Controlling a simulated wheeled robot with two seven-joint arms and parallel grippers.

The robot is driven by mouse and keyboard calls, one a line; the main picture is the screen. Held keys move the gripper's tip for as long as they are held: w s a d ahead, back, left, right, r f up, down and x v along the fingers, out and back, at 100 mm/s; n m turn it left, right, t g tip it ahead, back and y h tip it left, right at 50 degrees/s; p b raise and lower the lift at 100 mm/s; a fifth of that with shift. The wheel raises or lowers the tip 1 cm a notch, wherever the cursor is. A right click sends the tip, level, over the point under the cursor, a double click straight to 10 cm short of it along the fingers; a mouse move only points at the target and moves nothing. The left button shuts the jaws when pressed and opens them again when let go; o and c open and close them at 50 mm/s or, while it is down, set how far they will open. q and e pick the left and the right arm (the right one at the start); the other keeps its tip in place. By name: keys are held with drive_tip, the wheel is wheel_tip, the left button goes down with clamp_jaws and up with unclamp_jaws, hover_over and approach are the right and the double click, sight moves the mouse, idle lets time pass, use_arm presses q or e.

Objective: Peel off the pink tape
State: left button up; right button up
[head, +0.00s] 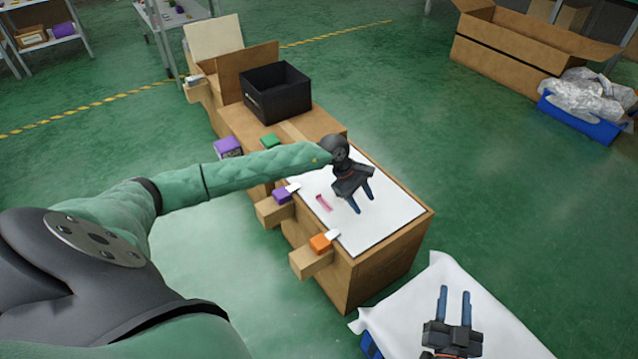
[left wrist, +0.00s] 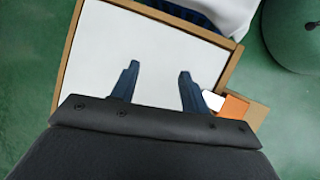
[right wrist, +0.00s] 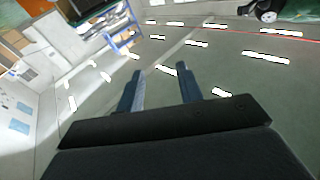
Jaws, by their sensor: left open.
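The pink tape (head: 323,202) is a short strip on the white top (head: 384,225) of the wooden bench, near its left edge in the head view. My left gripper (head: 363,205) is over the white top, just right of the tape and apart from it. It is open, with nothing between its fingers. In the left wrist view the left gripper (left wrist: 158,70) has bare white surface between and beyond its fingers, and the tape does not show. My right gripper (head: 454,290) is at the lower right, away from the bench, open and empty in the right wrist view (right wrist: 171,85).
Wooden blocks with an orange lever (head: 320,243) and a purple lever (head: 282,196) stick out from the bench's left side. A black box (head: 277,95) stands further back. A white-covered blue bin (head: 420,300) is at the lower right. Green floor (head: 400,120) is clear right of the bench.

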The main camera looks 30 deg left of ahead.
sight(319, 195)
use_arm(q)
drive_tip(key=a+y, duration=0.2)
drive_tip(key=a, duration=0.3)
drive_tip(key=w+a+m+y+b, duration=0.1)
drive_tip(key=a+y, duration=0.1)
drive_tip(key=a, duration=0.4)
drive_tip(key=a+g+y, duration=0.1)
drive_tip(key=a, duration=0.4)
drive_tip(key=shift+w+a+f+m+y+b, duration=0.3)
drive_tip(key=shift+w+f+y+b, duration=0.1)
drive_tip(key=shift+f+b, duration=0.3)
drive_tip(key=shift+f, duration=3.35)
use_arm(e)
wheel_tip(319, 195, up, 7)
drive_tip(key=s+t+y, duration=0.1)
drive_tip(key=t, duration=0.3)
drive_tip(key=shift+s+t, duration=0.25)
drive_tip(key=shift+t, duration=0.15)
drive_tip(key=shift+d, duration=0.1)
use_arm(q)
drive_tip(key=shift+c, duration=0.3)
clamp_jaws()
